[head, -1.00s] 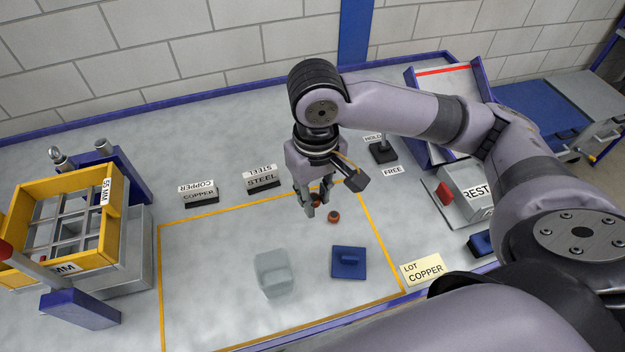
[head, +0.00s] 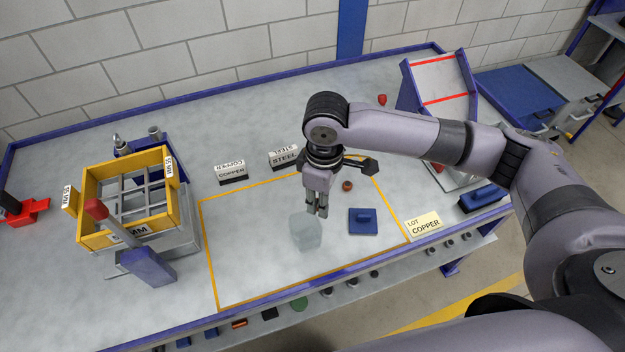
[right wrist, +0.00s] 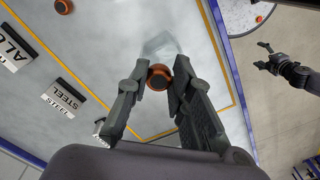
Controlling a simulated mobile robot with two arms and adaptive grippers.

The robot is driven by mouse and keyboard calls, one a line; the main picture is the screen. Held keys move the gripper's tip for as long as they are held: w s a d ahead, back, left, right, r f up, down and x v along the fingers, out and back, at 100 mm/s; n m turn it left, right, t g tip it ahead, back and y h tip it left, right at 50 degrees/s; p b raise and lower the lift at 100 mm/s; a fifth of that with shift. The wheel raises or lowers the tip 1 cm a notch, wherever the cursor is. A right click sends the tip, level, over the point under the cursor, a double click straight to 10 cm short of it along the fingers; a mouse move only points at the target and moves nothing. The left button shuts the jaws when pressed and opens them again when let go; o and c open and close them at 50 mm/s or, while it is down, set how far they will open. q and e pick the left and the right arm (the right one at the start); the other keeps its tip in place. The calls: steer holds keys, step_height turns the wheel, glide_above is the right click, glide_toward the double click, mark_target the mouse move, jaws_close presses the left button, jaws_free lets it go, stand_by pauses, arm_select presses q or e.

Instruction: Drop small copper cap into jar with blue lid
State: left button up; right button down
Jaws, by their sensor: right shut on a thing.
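My right gripper (head: 316,212) points down just behind and above the rim area of the clear jar (head: 306,235), which stands open on the table. It is shut on a small copper cap (right wrist: 158,77), seen between the fingertips in the right wrist view; the fingers hide it in the head view. The jar also shows beyond the cap in the right wrist view (right wrist: 160,45). The blue lid (head: 363,222) lies on the table right of the jar. My left gripper (right wrist: 263,55) appears at the right of the wrist view, its fingers apart and empty.
Another copper cap (head: 347,186) lies on the table behind the lid. Copper (head: 232,173) and steel (head: 284,158) label blocks stand behind the yellow outline. A yellow sieve frame (head: 130,242) stands at left. A lot card (head: 425,224) lies at right.

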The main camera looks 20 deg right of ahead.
arm_select(q)
steer(key=shift+o, duration=0.5)
steer(key=shift+w+d+r+p, duration=0.25)
steer(key=shift+w+d+r, duration=0.15)
steer(key=shift+w+r, duration=0.2)
steer(key=shift+w+d+r+p, duration=0.25)
steer(key=shift+w+d+r, duration=0.1)
steer(key=shift+w+r, duration=0.2)
arm_select(e)
steer(key=shift+w+a+r+n, duration=0.25)
steer(key=shift+w+n, duration=0.2)
steer(key=shift+n, duration=0.45)
steer(key=shift+w+a+f+n+p, duration=0.1)
steer(key=shift+a+n+p, duration=0.15)
steer(key=shift+n, duration=0.25)
arm_select(q)
steer(key=s+a, duration=0.4)
arm_select(e)
step_height(320, 180, down, 6)
steer(key=n+b, duration=0.1)
steer(key=b, duration=0.6)
steer(key=shift+w+a+f, duration=0.15)
steer(key=shift+a+f, duration=0.1)
steer(key=c, duration=1.3)
jaws_free()
steer(key=shift+c, duration=0.2)
arm_select(q)
step_height(320, 180, down, 7)
steer(key=w+d, duration=0.1)
steer(key=shift+d, duration=0.35)
